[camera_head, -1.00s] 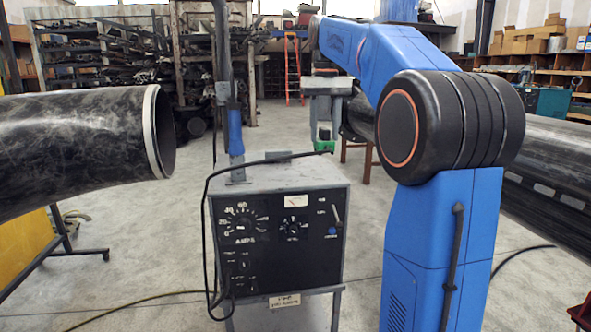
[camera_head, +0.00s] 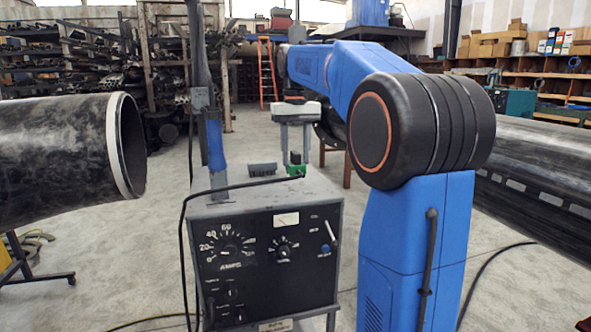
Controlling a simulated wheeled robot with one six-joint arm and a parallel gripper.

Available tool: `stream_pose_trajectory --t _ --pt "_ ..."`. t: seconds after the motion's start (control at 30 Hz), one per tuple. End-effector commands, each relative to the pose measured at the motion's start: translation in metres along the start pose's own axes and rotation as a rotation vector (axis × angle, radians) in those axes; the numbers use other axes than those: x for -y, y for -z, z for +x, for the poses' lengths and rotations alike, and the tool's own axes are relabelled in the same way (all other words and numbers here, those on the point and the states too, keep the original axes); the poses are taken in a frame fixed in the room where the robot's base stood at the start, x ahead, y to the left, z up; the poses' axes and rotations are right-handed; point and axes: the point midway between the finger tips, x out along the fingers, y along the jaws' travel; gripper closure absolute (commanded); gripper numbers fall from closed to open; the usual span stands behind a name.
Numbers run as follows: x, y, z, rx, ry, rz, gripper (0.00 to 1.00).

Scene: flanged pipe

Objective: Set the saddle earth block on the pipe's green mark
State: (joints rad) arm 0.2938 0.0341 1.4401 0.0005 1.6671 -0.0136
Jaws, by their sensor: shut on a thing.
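My gripper (camera_head: 295,155) points down above the back right of the welding box's top. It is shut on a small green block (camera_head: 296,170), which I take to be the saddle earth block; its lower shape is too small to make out. A black cable (camera_head: 235,187) runs left from the block. A black pipe (camera_head: 60,150) with a pale grey flange (camera_head: 121,146) at its open end is on the left. A large dark pipe (camera_head: 540,165) lies behind my arm on the right. I see no green mark on either pipe.
The grey welding box (camera_head: 265,260) with dials stands in front, with a blue-handled holder (camera_head: 215,145) upright at its left and a dark grey piece (camera_head: 262,169) on top. Bare floor lies between the box and the left pipe. Racks and an orange ladder (camera_head: 266,75) stand behind.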

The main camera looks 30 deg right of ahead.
Motion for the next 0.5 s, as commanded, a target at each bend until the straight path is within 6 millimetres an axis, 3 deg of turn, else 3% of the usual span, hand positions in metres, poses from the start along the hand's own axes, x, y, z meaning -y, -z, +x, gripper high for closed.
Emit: stream_pose_trajectory --t 0.33,0.5 --pt "0.0 -0.001 0.035 -0.001 0.0 0.0 0.83" --pt "0.0 0.0 0.041 -0.002 0.0 0.0 0.83"
